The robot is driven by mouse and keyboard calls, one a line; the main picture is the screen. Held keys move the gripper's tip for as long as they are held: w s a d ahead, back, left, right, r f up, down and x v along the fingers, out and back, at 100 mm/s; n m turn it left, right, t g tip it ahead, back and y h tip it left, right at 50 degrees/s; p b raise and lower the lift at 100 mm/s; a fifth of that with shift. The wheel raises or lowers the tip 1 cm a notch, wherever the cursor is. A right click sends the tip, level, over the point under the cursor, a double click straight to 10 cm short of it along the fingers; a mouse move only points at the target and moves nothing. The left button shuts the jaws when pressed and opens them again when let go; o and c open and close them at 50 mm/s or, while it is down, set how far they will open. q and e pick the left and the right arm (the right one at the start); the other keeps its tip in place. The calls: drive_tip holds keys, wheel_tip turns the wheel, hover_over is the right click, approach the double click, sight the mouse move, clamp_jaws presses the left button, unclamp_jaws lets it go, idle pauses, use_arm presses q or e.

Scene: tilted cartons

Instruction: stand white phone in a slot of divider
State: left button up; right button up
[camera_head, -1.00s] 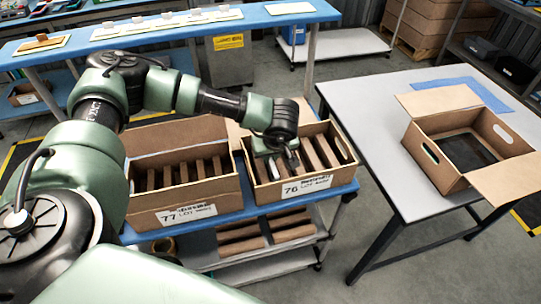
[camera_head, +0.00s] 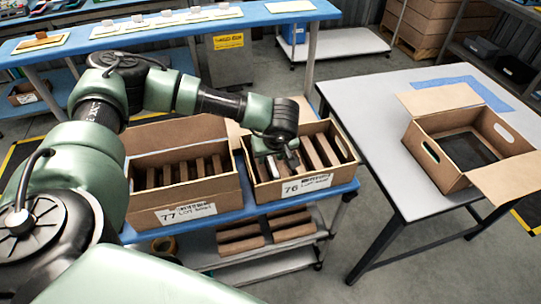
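The divider is a row of upright brown slats (camera_head: 312,150) with slots between them, inside the open carton marked 76 (camera_head: 262,196). My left gripper (camera_head: 281,163) points down into the left part of this carton, among the slats. A small pale piece (camera_head: 292,159) shows at its fingers. It may be the white phone or part of a finger; I cannot tell which. The hand hides the slots under it, so whether the fingers are shut on something does not show. My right gripper is out of view.
A second slatted carton, marked 77 (camera_head: 185,212), stands close on the left on the same blue cart. A grey table (camera_head: 385,140) at the right holds an open carton (camera_head: 440,188). A blue bench (camera_head: 170,28) with small items runs along the back.

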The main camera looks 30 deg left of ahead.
use_arm(q)
drive_tip(key=shift+d+r, duration=0.1)
drive_tip(key=shift+r, duration=0.15)
drive_tip(key=b+v, duration=0.1)
drive_tip(key=v, duration=0.6)
drive_tip(key=shift+r, duration=0.15)
drive_tip(key=shift+s, duration=0.1)
drive_tip(key=shift+r, duration=0.1)
wheel_tip(320, 180, up, 7)
drive_tip(key=p, duration=0.3)
idle(0.6)
